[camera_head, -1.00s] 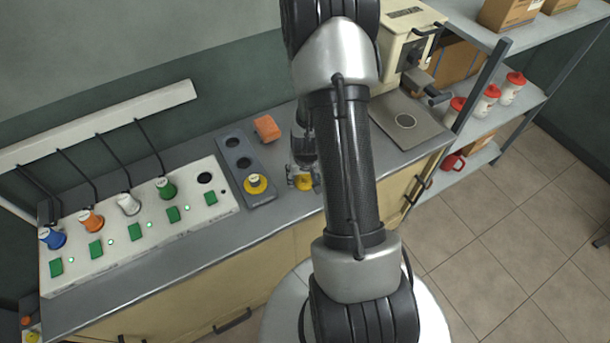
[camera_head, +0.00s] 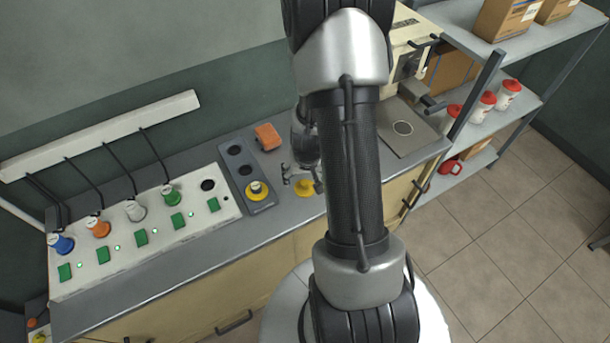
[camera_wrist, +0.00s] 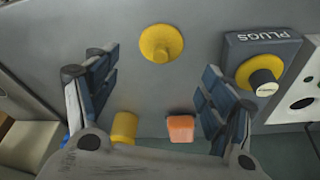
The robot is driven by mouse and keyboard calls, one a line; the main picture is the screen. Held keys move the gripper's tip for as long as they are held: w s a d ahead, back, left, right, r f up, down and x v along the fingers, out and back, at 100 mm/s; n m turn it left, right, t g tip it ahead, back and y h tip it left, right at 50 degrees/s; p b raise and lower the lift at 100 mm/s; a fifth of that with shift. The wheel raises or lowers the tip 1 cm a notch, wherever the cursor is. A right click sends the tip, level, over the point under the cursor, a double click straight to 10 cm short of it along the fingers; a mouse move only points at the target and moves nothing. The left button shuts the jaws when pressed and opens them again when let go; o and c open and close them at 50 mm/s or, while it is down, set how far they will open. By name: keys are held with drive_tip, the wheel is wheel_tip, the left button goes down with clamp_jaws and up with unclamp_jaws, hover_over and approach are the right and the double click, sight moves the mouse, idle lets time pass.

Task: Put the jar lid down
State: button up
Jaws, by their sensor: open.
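The jar lid (camera_head: 305,187) is a yellow disc with a small raised knob. It lies on the grey counter, right of the plug holder, and shows whole in the wrist view (camera_wrist: 161,43). My gripper (camera_head: 301,177) is over the counter just behind the lid in the head view. In the wrist view my gripper (camera_wrist: 157,72) has its two fingers spread wide with nothing between the tips. The lid lies beyond the fingertips, apart from them.
The dark plug holder (camera_head: 246,170) holds a yellow-based plug. An orange block (camera_head: 267,137) lies behind it. A white panel (camera_head: 150,225) with coloured plugs and green switches is at left. A yellow cylinder (camera_wrist: 124,127) shows in the wrist view. A machine with a flat plate stands at right.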

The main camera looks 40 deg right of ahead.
drive_tip(key=a+r+n+p, duration=0.1)
drive_tip(key=a+r, duration=0.3)
drive_tip(key=r, duration=0.3)
drive_tip(key=a+r+n+t+y+p, duration=0.1)
drive_tip(key=a+r, duration=0.3)
drive_tip(key=r, duration=0.4)
drive_tip(key=a+r+n+p, duration=0.1)
drive_tip(key=a+r, duration=0.4)
drive_tip(key=r, duration=0.2)
drive_tip(key=s+a+r+n+t, duration=0.1)
drive_tip(key=s+a+r+n, duration=0.3)
drive_tip(key=s+a+r, duration=0.5)
drive_tip(key=s+r, duration=0.3)
drive_tip(key=s, duration=0.1)
drive_tip(key=shift+s+a+y, duration=0.15)
drive_tip(key=shift+a+y, duration=0.15)
drive_tip(key=shift+y, duration=0.1)
